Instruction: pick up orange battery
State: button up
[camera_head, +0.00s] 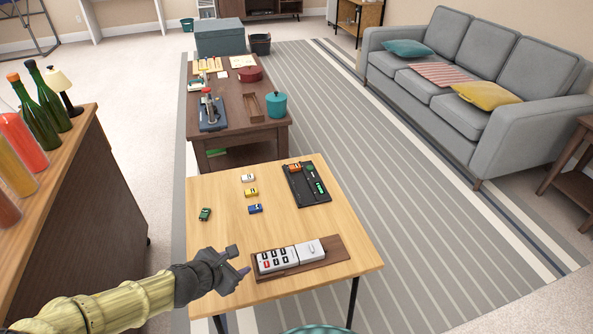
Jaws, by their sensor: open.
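A small orange battery (295,168) lies at the upper left end of a black tray (316,198) on the light wooden table (222,189). It is too small to see in detail. Green pieces (320,187) lie in the same tray, to the right of and below the orange one. A yellow piece (251,192) lies on the bare table left of the tray. My gripper (239,262) is over the table's near left part, open with nothing between its fingers. It is well below and left of the orange battery and apart from it.
White (248,178), blue (255,208) and green (205,214) pieces lie loose on the table. A wooden board (341,251) with white button blocks sits right beside my gripper. A dark coffee table (252,132) stands behind. The table between gripper and tray is mostly clear.

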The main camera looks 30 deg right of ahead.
jog(key=s+m, duration=0.1)
jog(key=s+f+m+g+y, duration=0.1)
jog(key=m, duration=0.1)
jog(key=s+d+m+g, duration=0.1)
jog(key=shift+s+d+f+m+y, duration=0.1)
jog(key=shift+s+f+m+y, duration=0.1)
jog(key=shift+f+m+y, duration=0.15)
jog(key=m+y, duration=0.1)
jog(key=s+m+g+y, duration=0.1)
jog(key=m, duration=0.1)
jog(key=shift+s+r+g, duration=0.15)
jog(key=shift+s+g, duration=0.15)
jog(key=s+r+m+y+b, duration=0.1)
jog(key=m+b, duration=0.2)
jog(key=m, duration=0.1)
jog(key=s+r+m+t+y+b, duration=0.1)
jog(key=m+y+b, duration=0.1)
jog(key=m+b, duration=0.1)
jog(key=s+r+m+y+b, duration=0.1)
jog(key=m+b, duration=0.2)
jog(key=m, duration=0.2)
jog(key=shift+r+m+t+y, duration=0.25)
jog(key=shift+r+m+t, duration=0.05)
jog(key=shift+r+m, duration=0.1)
jog(key=shift+c, duration=1)
jog(key=shift+w, duration=0.1)
